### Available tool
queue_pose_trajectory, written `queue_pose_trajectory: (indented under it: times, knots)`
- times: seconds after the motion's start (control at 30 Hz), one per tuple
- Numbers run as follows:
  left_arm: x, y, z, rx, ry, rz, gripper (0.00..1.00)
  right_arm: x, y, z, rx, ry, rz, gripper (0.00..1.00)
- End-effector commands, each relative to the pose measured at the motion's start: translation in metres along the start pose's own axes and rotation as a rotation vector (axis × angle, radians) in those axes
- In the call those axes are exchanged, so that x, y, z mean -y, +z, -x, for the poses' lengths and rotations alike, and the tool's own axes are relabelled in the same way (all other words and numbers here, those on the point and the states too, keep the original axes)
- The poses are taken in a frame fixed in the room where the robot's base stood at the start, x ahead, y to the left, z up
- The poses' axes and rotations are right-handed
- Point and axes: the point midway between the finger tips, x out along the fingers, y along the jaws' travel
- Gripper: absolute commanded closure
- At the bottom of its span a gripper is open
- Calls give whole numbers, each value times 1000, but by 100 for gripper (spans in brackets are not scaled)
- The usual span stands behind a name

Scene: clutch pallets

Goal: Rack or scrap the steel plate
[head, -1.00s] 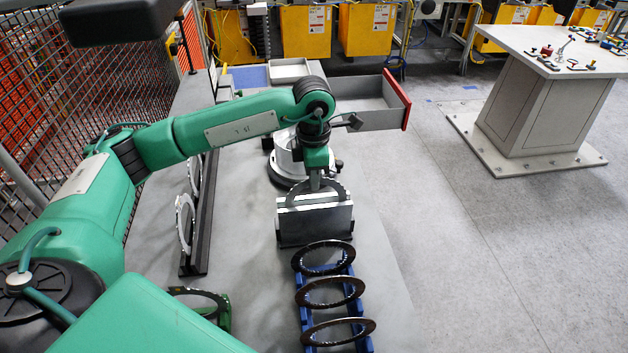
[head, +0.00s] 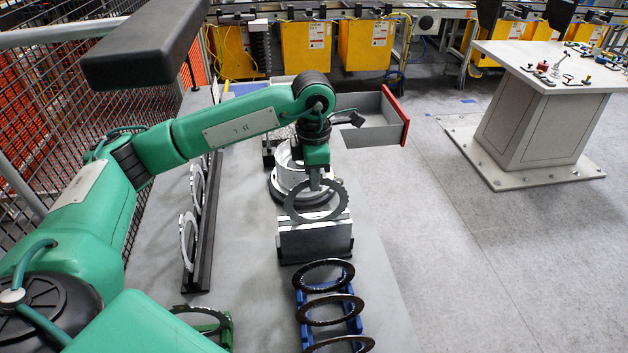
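A thin steel plate (head: 343,203), ring-shaped with a toothed edge, hangs upright below my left gripper (head: 315,185). The gripper points down and its fingers appear shut on the plate's top rim. The plate is just above and behind the grey metal block fixture (head: 315,241); whether its lower edge still touches the fixture I cannot tell. Other steel plates stand upright in the long black rack (head: 204,240) at left. A grey drawer (head: 375,136) with a red front stands open beyond the fixture. My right gripper is not in view.
A blue rack (head: 352,318) with several dark rings stands nearest me. A green stand (head: 224,328) with a dark ring is to its left. A round silver unit (head: 285,180) sits behind the plate. A dark bar (head: 145,48) hangs upper left.

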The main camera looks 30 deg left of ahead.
Motion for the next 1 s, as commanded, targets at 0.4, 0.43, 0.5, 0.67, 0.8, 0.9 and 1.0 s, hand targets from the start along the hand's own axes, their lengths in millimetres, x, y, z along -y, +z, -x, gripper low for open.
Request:
queue_pose_trajectory:
  times: [0.4, 0.43, 0.5, 0.67, 0.8, 0.9, 1.0]
  knots:
    - [1, 0, 25, -1, 0, 0, 100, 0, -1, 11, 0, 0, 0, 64]
    - [1, 0, 26, -1, 0, -1, 100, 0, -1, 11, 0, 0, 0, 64]
    - [1, 0, 28, -1, 0, -1, 100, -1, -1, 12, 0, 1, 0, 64]
    - [2, 0, 28, -1, -1, -1, 100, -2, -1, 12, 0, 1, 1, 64]
    - [2, 0, 28, -1, -1, -1, 100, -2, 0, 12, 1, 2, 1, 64]
    - [2, 0, 28, -1, -1, -1, 100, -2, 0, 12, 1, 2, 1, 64]
    - [2, 0, 28, -1, -1, -1, 100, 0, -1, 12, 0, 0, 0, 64]
